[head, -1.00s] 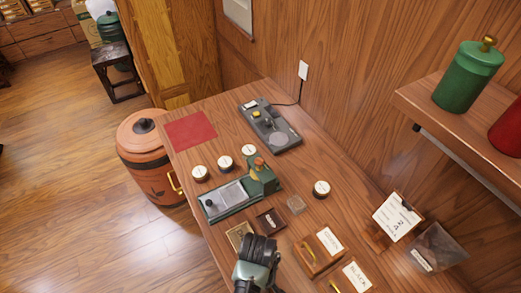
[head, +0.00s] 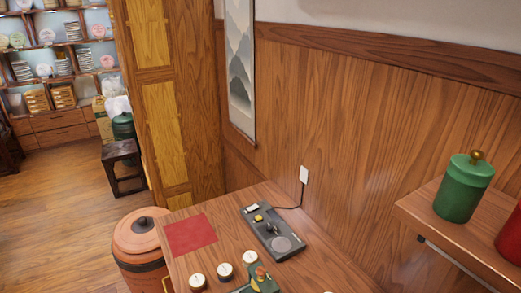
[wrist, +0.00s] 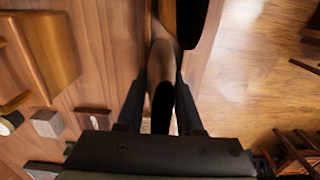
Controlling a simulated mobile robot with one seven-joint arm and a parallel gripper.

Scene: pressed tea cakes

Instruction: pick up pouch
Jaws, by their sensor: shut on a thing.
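In the wrist view my gripper (wrist: 160,82) is shut on a narrow brown and dark thing (wrist: 161,63), which I take to be the pouch. It stands edge-on between the two black fingers, so its face and any label are hidden. Its lower part is in shadow. The wooden table top (wrist: 105,70) shows beside it, and I cannot tell whether the thing touches the table. The head view shows neither my gripper nor a pouch.
The head view shows a red mat (head: 190,235), a dark scale (head: 272,233), several round tins and a clay jar (head: 141,240). A green canister (head: 463,190) stands on the shelf at right. Wooden boxes (wrist: 52,45) lie left in the wrist view; open floor (wrist: 245,70) lies right.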

